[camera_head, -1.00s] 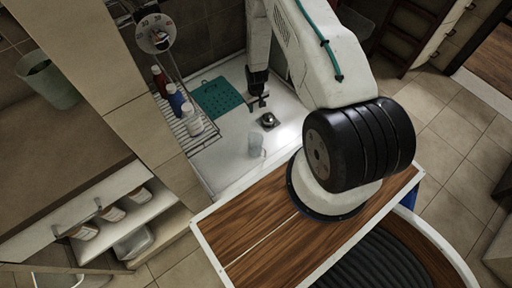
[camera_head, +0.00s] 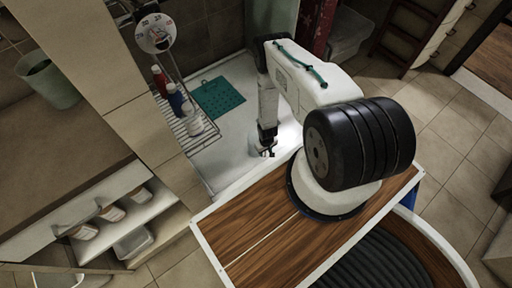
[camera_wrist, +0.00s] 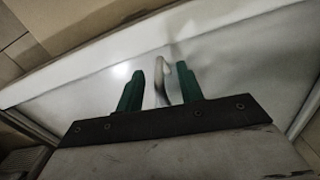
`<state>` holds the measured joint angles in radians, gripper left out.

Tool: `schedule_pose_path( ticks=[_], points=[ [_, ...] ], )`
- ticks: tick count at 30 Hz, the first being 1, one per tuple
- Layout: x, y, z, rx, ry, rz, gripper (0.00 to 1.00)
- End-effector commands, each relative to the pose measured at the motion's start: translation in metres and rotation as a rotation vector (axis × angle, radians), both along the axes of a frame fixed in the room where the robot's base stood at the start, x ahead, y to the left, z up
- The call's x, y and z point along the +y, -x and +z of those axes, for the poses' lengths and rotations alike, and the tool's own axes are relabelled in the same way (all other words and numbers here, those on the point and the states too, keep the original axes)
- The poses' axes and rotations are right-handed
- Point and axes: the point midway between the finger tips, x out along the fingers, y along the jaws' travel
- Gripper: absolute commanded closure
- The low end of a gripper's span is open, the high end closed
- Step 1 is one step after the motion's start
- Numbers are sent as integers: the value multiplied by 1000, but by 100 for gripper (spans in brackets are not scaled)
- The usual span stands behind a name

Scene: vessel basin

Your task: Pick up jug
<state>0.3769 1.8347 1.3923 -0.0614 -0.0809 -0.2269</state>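The jug (camera_head: 253,148) is a clear, pale vessel in the white basin, near its front edge. In the head view it is mostly hidden behind my gripper (camera_head: 267,149). In the wrist view its curved pale handle (camera_wrist: 160,84) stands between the two green fingers of my gripper (camera_wrist: 160,70). The fingers are apart, with a gap visible on both sides of the handle. The jug's clear body is hard to make out against the basin there.
The white basin (camera_head: 222,150) has a raised rim. A green mat (camera_head: 218,98) lies at its back. A wire rack (camera_head: 196,135) with several bottles (camera_head: 176,100) runs along the left. A wood-topped surface (camera_head: 245,225) is in front.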

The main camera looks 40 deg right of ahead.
Motion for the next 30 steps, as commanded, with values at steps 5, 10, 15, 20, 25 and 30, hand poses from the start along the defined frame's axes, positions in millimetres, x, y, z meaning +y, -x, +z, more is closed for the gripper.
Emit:
schedule_pose_path(
  ticks=[5,10,15,20,25,30],
  points=[
    [-1,-1,-15,-1,1,-1,63],
    [-1,-1,-16,-1,1,-1,63],
    [-1,-1,-16,-1,1,-1,96],
    [-1,-1,-16,-1,1,-1,100],
    [-1,-1,-16,-1,1,-1,100],
    [-1,-1,-16,-1,1,-1,100]
  ],
)
